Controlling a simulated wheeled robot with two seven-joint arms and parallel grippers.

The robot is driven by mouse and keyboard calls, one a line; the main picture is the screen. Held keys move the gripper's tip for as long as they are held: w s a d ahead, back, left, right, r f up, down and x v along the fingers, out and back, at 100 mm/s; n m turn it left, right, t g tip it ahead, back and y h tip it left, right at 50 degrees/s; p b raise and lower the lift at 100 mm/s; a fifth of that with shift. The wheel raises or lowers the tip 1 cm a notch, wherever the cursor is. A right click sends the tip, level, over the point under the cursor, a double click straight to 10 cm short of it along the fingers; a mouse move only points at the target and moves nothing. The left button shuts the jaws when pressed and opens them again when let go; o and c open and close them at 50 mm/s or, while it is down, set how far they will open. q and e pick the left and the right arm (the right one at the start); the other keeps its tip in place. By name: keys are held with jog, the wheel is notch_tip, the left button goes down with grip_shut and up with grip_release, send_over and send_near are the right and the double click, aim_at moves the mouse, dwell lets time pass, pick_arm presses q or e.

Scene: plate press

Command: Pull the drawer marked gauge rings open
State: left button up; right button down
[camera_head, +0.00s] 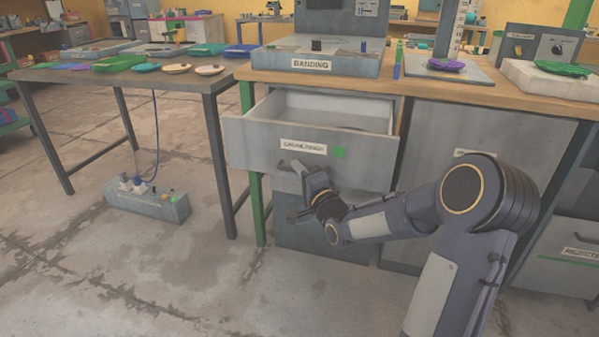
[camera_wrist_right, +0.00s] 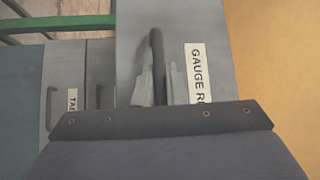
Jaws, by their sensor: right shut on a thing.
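The grey drawer marked gauge rings (camera_head: 250,141) stands pulled out from under the bench in the head view, its inside showing. Its front carries a white label (camera_head: 304,146) and a green square. My right gripper (camera_head: 300,178) is at the dark bar handle (camera_head: 284,164) on the drawer front, below the label. In the right wrist view the gripper's fingers (camera_wrist_right: 158,82) are shut on the handle (camera_wrist_right: 157,50), beside the gauge rings label (camera_wrist_right: 197,75). My left gripper is in neither view.
The bench top (camera_head: 420,88) above holds a machine marked banding (camera_head: 315,62) and several coloured plates. A grey power box (camera_head: 147,203) with a cable lies on the floor at left. A green bench leg (camera_head: 256,205) stands beside the drawer. The floor in front is clear.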

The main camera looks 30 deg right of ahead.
jog(key=shift+s, duration=0.1)
jog(key=c, duration=1.8)
grip_release()
jog(key=shift+o, duration=0.2)
jog(key=s+f+p, duration=0.1)
jog(key=s, duration=0.6)
jog(key=shift+s+a+p, duration=0.3)
jog(key=shift+s, duration=0.05)
